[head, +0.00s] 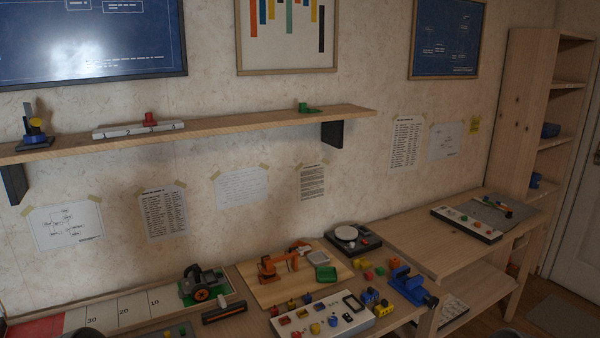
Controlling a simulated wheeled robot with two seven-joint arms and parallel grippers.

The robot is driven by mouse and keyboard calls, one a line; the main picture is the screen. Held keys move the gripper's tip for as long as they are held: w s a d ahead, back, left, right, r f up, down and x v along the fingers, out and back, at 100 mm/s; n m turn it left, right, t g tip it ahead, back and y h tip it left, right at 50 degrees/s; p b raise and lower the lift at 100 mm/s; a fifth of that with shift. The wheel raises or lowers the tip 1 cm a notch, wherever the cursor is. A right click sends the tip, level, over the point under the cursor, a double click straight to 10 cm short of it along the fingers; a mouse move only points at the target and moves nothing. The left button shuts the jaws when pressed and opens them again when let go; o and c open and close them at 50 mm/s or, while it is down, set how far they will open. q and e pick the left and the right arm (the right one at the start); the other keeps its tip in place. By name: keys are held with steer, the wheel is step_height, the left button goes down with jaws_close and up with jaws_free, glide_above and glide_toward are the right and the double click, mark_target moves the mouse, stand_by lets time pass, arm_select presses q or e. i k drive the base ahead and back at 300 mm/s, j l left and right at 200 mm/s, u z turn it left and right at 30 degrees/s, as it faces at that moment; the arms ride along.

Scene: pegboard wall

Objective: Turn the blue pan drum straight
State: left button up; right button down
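On the left end of the wall shelf is a small device with a dark base and a round blue drum (36,140). A yellow part and a dark upright piece (29,111) stand on top of it. This looks like the blue pan drum, but it is too small to tell which way it is turned. Another blue device (410,285), shaped like a clamp, is at the right of the workbench. Neither of my grippers shows in the head view.
The wooden shelf (240,123) also holds a white rail with a red block (150,119) and a green piece (307,108). Below, the workbench carries a white control panel (325,318), an orange arm model (275,265) and a turntable (352,238). A shelf unit (540,130) stands right.

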mark_target(34, 134)
steer(key=u, duration=1.35)
